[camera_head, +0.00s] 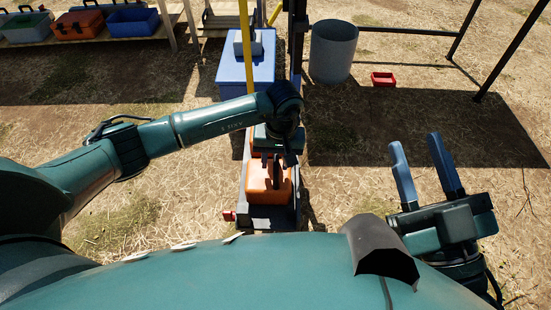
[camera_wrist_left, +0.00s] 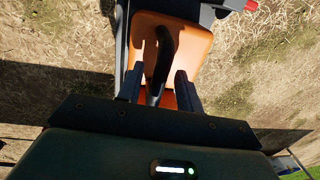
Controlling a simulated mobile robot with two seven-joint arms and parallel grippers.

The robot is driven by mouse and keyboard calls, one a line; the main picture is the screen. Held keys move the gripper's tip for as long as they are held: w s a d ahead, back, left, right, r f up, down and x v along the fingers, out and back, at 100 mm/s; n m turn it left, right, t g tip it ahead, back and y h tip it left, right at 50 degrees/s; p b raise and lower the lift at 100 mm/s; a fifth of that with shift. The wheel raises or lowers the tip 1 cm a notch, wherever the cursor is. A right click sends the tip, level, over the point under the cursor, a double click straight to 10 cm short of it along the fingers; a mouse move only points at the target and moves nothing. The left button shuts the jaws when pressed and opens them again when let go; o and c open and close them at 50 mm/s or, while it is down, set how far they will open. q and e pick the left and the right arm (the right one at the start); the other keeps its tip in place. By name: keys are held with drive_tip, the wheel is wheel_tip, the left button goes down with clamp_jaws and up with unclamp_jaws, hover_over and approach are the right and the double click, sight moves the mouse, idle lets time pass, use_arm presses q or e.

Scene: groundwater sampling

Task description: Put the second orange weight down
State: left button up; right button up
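An orange weight (camera_head: 262,188) with a black handle stands upright on a dark narrow platform (camera_head: 268,218) in front of me. It fills the top middle of the left wrist view (camera_wrist_left: 190,45). My left gripper (camera_head: 279,163) is above the far part of this weight. In the left wrist view its two fingers (camera_wrist_left: 159,88) are apart, with the black handle (camera_wrist_left: 161,62) showing between them and gaps beside it. More orange (camera_head: 256,153) shows behind, mostly hidden by the gripper. My right gripper (camera_head: 425,168) is open and empty at the right.
A blue box (camera_head: 232,75) with a grey object on top stands behind the platform, beside a yellow pole (camera_head: 246,45). A grey bin (camera_head: 332,52) and a small red tray (camera_head: 383,79) stand farther back. Toolboxes sit on a table at the upper left. Straw-covered ground is clear on both sides.

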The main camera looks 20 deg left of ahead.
use_arm(q)
drive_tip(key=shift+r, duration=0.1)
